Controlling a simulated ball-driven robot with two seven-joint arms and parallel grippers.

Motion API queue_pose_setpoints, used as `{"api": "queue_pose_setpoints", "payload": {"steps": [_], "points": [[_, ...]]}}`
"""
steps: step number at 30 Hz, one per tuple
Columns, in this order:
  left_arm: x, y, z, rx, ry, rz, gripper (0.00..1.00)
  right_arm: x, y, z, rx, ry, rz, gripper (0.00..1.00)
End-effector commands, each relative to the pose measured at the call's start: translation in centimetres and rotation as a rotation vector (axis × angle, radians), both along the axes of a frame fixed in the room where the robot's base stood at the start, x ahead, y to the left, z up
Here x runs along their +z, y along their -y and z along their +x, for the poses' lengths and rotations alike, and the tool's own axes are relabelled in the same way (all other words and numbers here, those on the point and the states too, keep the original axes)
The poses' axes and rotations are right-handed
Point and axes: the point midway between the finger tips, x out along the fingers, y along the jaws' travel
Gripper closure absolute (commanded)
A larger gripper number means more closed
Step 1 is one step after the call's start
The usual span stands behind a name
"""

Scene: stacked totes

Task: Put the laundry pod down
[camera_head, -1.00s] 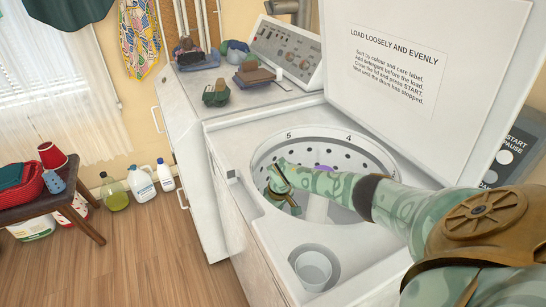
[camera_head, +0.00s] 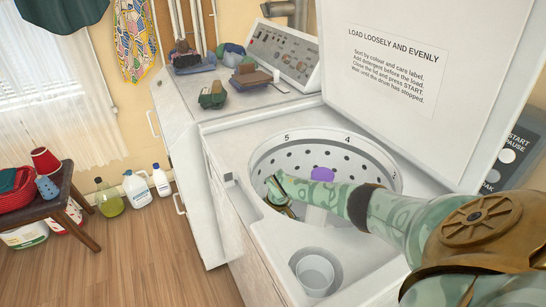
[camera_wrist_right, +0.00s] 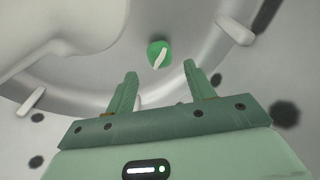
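The laundry pod (camera_wrist_right: 159,54), a small green ball with a white streak, shows in the right wrist view against the pale inside of the drum. It lies just beyond my fingertips, with no finger closed on it. My right gripper (camera_wrist_right: 160,80) is open, its two green fingers wide apart and nothing between them. In the head view my right arm reaches from the right into the open washer drum (camera_head: 377,160), and the right gripper (camera_head: 280,196) is low at the drum's left side. The pod cannot be made out in the head view. My left gripper is out of view.
A purple piece (camera_head: 322,174) tops the pale central post in the drum. The raised lid (camera_head: 420,110) stands behind my arm. A white cup (camera_head: 315,272) sits in a front recess. Small folded items (camera_head: 251,77) lie on the neighbouring top.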

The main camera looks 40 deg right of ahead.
Motion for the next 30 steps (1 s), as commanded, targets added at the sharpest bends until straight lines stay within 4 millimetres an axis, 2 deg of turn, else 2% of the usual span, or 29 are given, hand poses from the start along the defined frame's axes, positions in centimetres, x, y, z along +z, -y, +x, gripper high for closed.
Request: {"api": "queue_pose_setpoints", "payload": {"steps": [7,10,21,25,30], "points": [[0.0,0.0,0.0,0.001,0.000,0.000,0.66,0.1,0.0,0.0,0.000,0.000,-0.001,0.47],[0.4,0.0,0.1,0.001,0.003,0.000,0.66,0.9,0.1,0.0,0.000,0.002,-0.002,0.47],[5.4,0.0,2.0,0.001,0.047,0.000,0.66,9.8,0.1,-1.1,0.002,0.006,-0.003,0.47],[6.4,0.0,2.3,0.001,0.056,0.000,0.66,11.9,0.1,-1.5,0.000,0.004,-0.002,0.47],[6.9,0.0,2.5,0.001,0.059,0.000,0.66,13.1,0.0,-1.8,0.001,0.001,0.000,0.47]]}}
